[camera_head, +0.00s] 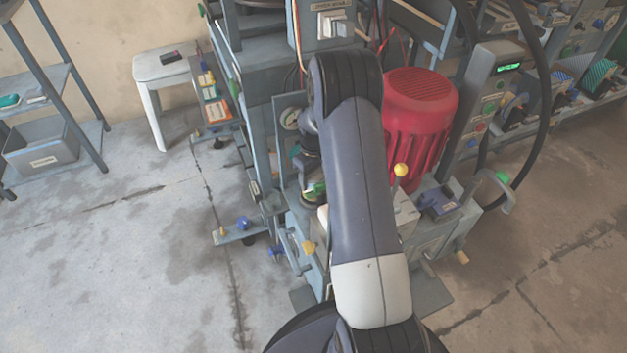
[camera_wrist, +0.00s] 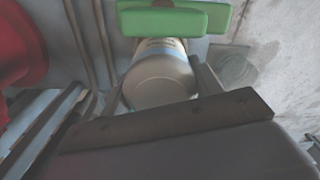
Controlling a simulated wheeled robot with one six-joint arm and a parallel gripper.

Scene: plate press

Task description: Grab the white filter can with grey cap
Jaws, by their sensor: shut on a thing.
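The white filter can (camera_wrist: 160,75) shows in the wrist view, upper middle, with its round greyish end towards the camera and a blue band with small print further along. My gripper (camera_wrist: 163,82) has a grey finger on each side of the can and is shut on it. A green bar-like part (camera_wrist: 160,21) crosses over the far end of the can and hides it. In the head view my gripper (camera_head: 311,170) is mostly hidden by my arm, beside the machine. The can cannot be made out clearly there.
A red motor (camera_head: 418,110) stands right of my arm, with a yellow-knobbed lever (camera_head: 401,170) close by. A control post (camera_head: 487,100) with hoses is further right. A white stool (camera_head: 165,75) and a shelf (camera_head: 45,90) are at left. The left floor is clear.

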